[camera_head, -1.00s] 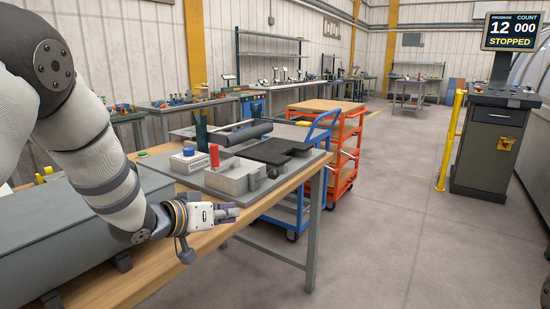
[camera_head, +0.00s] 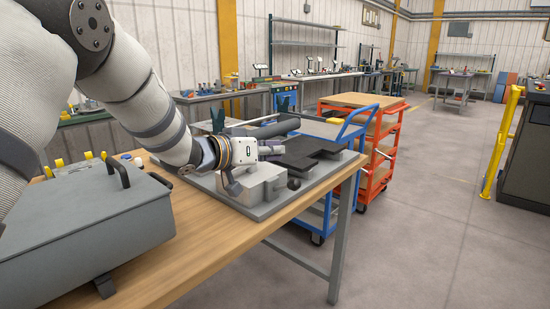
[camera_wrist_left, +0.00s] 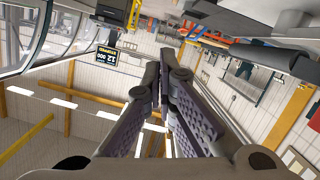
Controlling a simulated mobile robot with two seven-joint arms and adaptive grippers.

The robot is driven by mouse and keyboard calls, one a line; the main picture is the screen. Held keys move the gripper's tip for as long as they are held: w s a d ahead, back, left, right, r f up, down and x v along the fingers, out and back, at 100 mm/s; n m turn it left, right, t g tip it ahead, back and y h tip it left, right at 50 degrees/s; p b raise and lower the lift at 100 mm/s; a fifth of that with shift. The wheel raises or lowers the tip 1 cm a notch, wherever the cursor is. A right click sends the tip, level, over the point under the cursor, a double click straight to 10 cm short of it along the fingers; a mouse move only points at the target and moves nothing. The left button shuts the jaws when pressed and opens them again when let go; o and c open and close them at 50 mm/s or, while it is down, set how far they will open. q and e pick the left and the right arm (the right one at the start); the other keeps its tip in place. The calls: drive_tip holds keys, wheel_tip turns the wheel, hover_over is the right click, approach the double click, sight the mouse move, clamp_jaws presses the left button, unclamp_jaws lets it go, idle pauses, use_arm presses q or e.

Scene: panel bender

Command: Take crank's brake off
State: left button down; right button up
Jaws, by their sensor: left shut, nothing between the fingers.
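The bender's base plate (camera_head: 275,208) lies on the wooden workbench. It bears a light grey block (camera_head: 262,188), a small round dark knob (camera_head: 294,184), a black flat plate (camera_head: 312,150) and a dark roller (camera_head: 285,128). My left gripper (camera_head: 279,150) hangs just above the grey block with its fingers pointing right. Its fingers are together and empty, and they also show in the left wrist view (camera_wrist_left: 164,72). The red lever on the block is hidden behind my gripper and wrist. I cannot tell whether they touch. My right gripper is not in view.
A grey lidded case (camera_head: 85,220) with black handles fills the bench's left side. The wooden bench top (camera_head: 215,240) is clear in front of the plate. A blue cart (camera_head: 318,215) and an orange cart (camera_head: 378,165) stand beyond the bench. The floor at right is open.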

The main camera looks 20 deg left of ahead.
use_arm(q)
drive_tip(key=b, duration=0.1)
hover_over(286, 187)
drive_tip(key=w, duration=0.2)
wheel_tip(286, 187, down, 3)
drive_tip(key=shift+s+d+f, duration=0.6)
drive_tip(key=shift+s, duration=0.2)
drive_tip(key=shift+s+f, duration=0.3)
drive_tip(key=shift+f, duration=0.1)
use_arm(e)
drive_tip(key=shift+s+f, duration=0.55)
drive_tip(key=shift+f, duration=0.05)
